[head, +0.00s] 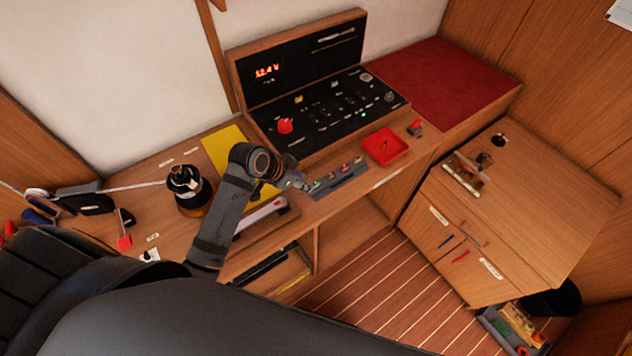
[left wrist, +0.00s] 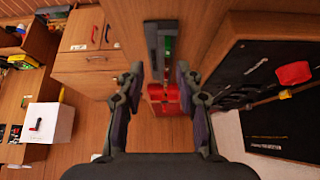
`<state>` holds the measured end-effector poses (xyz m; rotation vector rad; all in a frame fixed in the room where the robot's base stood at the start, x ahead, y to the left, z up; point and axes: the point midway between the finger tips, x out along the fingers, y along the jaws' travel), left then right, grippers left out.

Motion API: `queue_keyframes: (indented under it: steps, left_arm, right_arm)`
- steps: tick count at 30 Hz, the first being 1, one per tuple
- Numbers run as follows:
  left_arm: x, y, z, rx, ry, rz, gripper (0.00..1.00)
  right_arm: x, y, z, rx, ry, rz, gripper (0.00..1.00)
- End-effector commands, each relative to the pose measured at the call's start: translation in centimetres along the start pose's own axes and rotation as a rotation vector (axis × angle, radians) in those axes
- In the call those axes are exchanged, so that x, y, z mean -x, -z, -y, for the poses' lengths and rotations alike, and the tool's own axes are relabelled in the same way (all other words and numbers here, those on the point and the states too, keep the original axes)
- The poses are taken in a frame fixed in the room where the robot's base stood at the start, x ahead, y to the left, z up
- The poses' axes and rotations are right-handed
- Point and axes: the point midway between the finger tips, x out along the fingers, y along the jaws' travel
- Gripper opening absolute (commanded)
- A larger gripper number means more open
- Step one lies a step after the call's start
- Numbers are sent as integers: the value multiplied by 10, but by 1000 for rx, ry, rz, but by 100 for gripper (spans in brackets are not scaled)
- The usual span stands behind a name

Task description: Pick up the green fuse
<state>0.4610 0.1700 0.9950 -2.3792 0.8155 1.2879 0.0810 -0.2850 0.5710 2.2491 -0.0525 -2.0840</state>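My left gripper (head: 302,184) reaches over the front of the bench, at the left end of a grey fuse rack (head: 348,182). The green fuse (head: 316,184) sits at that end of the rack, close to the fingertips. In the left wrist view the gripper (left wrist: 159,76) is open, its two fingers apart with nothing held between them. The green fuse (left wrist: 168,46) shows just beyond the fingertips, along the grey rack (left wrist: 151,42). Contact between finger and fuse cannot be made out. My right gripper is not in view.
A red tray (head: 385,147) lies right of the rack. The black switch panel (head: 345,108) stands behind it. A black lamp-like object (head: 187,187) and a yellow sheet (head: 226,150) are on the left. A wooden cabinet (head: 545,190) stands across the floor at the right.

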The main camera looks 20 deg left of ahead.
Motion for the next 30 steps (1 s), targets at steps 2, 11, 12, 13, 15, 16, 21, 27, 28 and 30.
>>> queue_keyframes:
  steps: [2, 11, 12, 13, 15, 16, 21, 27, 28, 30]
  left_arm:
    - [-10, 2, 1, 2, 0, -1, 35]
    - [-27, 4, 2, 1, 1, 1, 35]
    - [-32, 5, 2, 2, -1, 0, 35]
    - [-37, 6, 3, 2, 0, 1, 35]
    - [-48, 8, 4, 1, 0, 1, 35]
    - [-55, 6, 4, 2, 0, 1, 35]
    - [-71, 5, 5, -1, 3, 1, 35]
    - [-72, 4, 5, -1, 4, 1, 34]
    - [-71, 4, 5, -1, 4, 1, 29]
    - [-71, 4, 5, -1, 4, 1, 20]
  right_arm:
    - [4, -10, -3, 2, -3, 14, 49]
    - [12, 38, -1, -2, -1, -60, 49]
    - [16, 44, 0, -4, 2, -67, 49]
    - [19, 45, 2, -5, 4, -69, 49]
    - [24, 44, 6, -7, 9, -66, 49]
    - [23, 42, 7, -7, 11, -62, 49]
    - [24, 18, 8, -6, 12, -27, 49]
    - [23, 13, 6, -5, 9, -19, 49]
    - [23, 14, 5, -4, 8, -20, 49]
    - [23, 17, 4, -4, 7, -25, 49]
